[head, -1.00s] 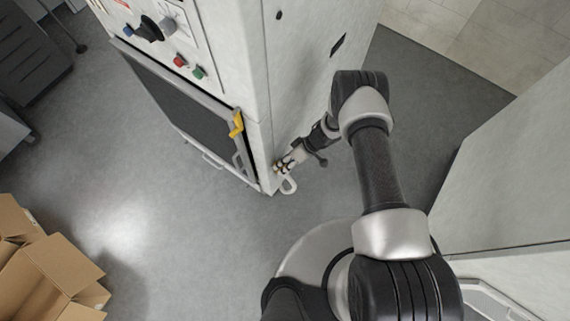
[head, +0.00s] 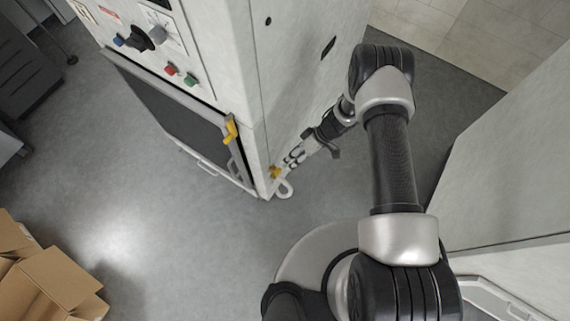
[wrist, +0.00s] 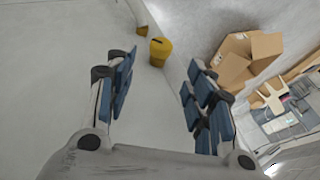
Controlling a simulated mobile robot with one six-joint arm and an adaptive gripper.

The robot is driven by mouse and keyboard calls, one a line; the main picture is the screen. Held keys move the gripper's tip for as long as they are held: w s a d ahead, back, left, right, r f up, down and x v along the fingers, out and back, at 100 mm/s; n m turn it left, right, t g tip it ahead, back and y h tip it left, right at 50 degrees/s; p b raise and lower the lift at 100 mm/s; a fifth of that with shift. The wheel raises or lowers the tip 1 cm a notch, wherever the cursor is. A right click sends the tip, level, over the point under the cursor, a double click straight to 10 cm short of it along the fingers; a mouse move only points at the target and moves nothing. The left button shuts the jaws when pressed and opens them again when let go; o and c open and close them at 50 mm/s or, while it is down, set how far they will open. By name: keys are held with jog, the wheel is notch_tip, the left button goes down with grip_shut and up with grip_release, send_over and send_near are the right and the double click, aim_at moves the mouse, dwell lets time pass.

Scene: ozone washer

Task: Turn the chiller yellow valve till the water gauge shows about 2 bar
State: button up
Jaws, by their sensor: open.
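The yellow valve (head: 275,172) sits low on the side of the large grey-white machine (head: 300,100), near its front corner. In the wrist view the valve (wrist: 160,52) is a round yellow knob on the pale panel, ahead of and between my open fingers. My gripper (head: 289,160) is open and empty, just short of the valve and apart from it. In the wrist view both padded fingers of my gripper (wrist: 161,82) are spread wide. I cannot make out a water gauge or its reading in either view.
A dark door with a yellow latch (head: 231,130) is on the machine's front, below a knob and buttons. A white curved pipe (head: 285,188) sticks out under the valve. Open cardboard boxes (head: 50,285) lie at lower left. A pale cabinet (head: 510,170) stands at right.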

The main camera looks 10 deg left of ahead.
jog(key=shift+v, duration=1.7)
